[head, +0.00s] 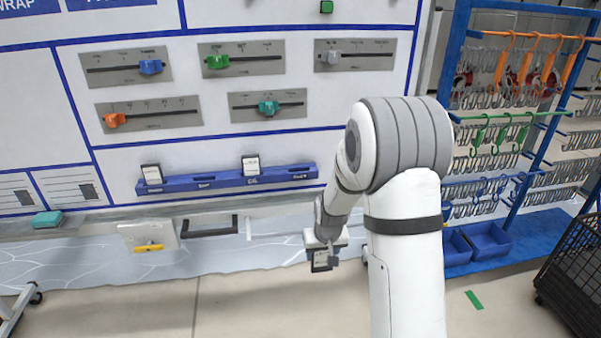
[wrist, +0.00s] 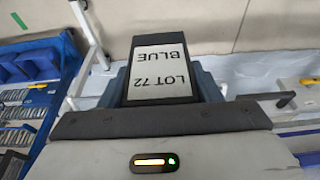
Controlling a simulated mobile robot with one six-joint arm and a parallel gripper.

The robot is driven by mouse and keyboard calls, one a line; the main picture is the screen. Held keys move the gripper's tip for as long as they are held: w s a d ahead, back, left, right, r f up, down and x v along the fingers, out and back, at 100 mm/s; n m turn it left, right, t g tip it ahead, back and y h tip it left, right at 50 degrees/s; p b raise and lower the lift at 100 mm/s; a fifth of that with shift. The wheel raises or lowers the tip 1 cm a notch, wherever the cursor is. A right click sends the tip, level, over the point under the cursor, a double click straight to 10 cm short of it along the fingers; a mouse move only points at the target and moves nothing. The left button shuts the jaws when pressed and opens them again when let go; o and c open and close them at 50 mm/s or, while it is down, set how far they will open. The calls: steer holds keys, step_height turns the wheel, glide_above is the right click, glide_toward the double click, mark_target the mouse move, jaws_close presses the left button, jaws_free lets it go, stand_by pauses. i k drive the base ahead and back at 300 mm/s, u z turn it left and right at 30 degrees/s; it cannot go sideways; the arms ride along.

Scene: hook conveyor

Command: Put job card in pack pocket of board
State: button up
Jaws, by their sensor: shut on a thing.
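The job card (wrist: 163,72), a pale label reading "LOT 72 BLUE" in a dark frame, is upside down in the wrist view. My gripper (wrist: 165,92) is shut on it, with a finger at each side. In the head view the card (head: 321,261) hangs below my gripper (head: 322,250), lower than the board and right of centre. The white board (head: 350,105) carries a blue pocket rail (head: 225,183). A card (head: 151,174) stands in its left pocket and another (head: 250,165) in its middle pocket. The right pocket (head: 300,174) holds no card; its label is too small to read.
Coloured sliders on grey plates sit above the rail, including a green one (head: 217,62). A plate with a yellow handle (head: 148,248) and a dark bracket (head: 212,229) are below the board. A blue hook rack (head: 500,120) and a black mesh cart (head: 575,270) are at right.

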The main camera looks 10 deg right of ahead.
mark_target(299, 175)
steer(key=i, duration=0.85)
